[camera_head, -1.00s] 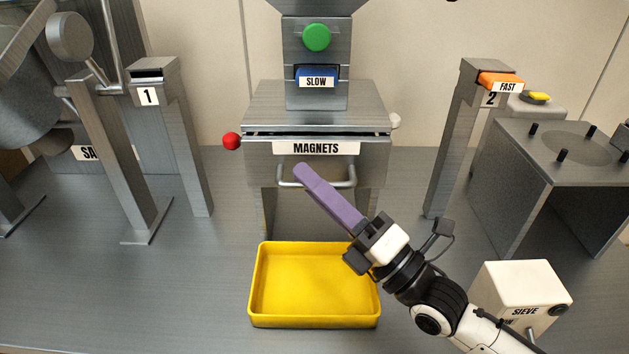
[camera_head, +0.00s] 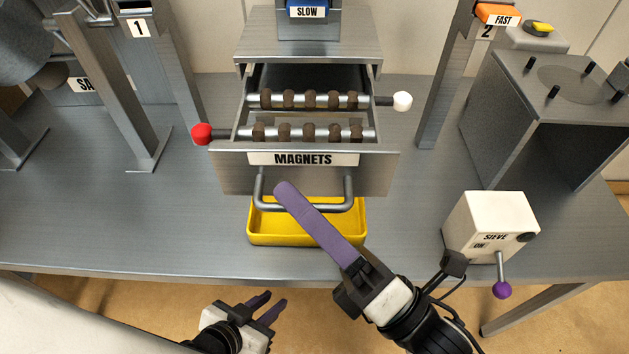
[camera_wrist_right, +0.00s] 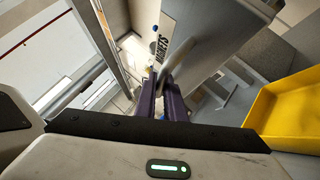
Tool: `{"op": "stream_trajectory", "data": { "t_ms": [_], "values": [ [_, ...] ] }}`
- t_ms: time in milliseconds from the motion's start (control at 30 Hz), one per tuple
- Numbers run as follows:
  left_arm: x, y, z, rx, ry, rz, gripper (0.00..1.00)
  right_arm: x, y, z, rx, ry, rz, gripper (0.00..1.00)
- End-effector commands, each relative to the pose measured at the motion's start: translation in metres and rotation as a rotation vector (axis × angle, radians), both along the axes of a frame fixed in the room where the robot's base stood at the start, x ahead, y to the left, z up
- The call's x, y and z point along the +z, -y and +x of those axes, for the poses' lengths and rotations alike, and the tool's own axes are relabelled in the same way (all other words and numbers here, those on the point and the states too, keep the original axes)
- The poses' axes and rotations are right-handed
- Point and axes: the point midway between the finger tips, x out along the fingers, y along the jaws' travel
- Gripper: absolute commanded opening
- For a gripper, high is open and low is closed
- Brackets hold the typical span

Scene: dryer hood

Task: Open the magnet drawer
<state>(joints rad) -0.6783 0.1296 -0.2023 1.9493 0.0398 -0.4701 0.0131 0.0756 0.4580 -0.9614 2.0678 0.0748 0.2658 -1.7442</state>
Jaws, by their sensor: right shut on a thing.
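The magnet drawer (camera_head: 230,178), labelled MAGNETS, is pulled out of its housing (camera_head: 310,45) toward me. Inside show two metal rods with dark brown rings, one with a white knob (camera_head: 402,101) and one with a red knob (camera_head: 202,134). My right gripper (camera_head: 285,190), with purple fingers, is at the drawer's metal handle (camera_head: 348,190) and shut on it. The right wrist view shows the handle (camera_wrist_right: 178,58) between the fingertips (camera_wrist_right: 160,85). My left gripper (camera_head: 270,305) is empty, low in front of the table edge, its fingers apart.
A yellow tray (camera_head: 258,234) lies on the table below the drawer front, partly covered by it. A white SIEVE switch box (camera_head: 480,222) with a purple-knobbed lever stands right. Post 1 (camera_head: 172,70) and post 2 (camera_head: 445,90) flank the drawer. The table's left front is clear.

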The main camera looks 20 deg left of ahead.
Motion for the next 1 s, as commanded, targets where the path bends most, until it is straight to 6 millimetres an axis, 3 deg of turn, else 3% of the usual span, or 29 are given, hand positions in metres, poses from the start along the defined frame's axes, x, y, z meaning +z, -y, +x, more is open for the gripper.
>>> {"op": "stream_trajectory", "data": {
  "t_ms": [267,300,333,667,1000],
  "values": [
    [-0.001,-0.001,-0.002,0.000,-0.004,0.002,0.22,-0.001,0.001,-0.001,0.000,-0.001,-0.002,0.00],
    [-0.002,-0.001,-0.003,0.000,-0.006,0.003,0.22,-0.001,0.001,-0.001,-0.001,-0.002,-0.002,0.14],
    [-0.002,-0.001,-0.003,0.000,-0.006,0.003,0.22,-0.001,0.001,-0.001,-0.001,-0.002,-0.002,0.17],
    [-0.003,-0.001,-0.005,-0.001,-0.009,0.003,0.22,-0.003,0.004,-0.001,-0.003,-0.001,-0.003,0.17],
    [-0.012,0.002,-0.004,-0.008,-0.007,0.002,0.22,-0.028,0.051,-0.025,-0.002,-0.006,-0.007,0.17]
  ]
}}
